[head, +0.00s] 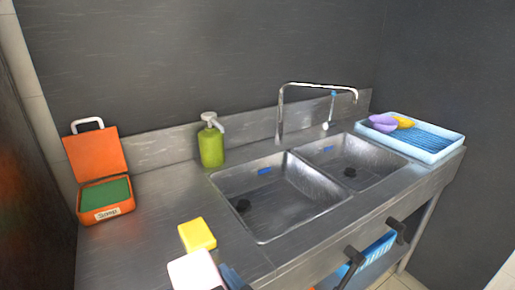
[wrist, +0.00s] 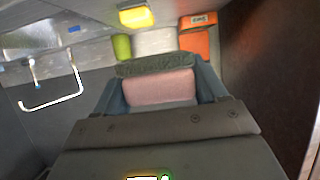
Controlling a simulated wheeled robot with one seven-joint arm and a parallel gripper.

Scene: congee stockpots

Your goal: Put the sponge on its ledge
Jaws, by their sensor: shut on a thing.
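A pale pink block with a grey-green layer, which I take for the sponge (wrist: 158,88), is between the two blue-grey fingers of my gripper (wrist: 160,84) in the wrist view. The gripper is shut on it. In the head view the sponge (head: 193,271) shows at the bottom edge, near the front of the counter, with part of a blue finger beside it. A yellow block (head: 197,235) is just behind it in the picture; it also shows in the wrist view (wrist: 135,17). I cannot tell which surface is the sponge's ledge.
An open orange box labelled Soap (head: 106,200) with green inside stands left. A green pump bottle (head: 211,146) stands by the back wall. Two sink basins (head: 280,195) and a tall tap (head: 281,110) fill the middle. A blue-white tray (head: 425,150) holds purple and yellow items.

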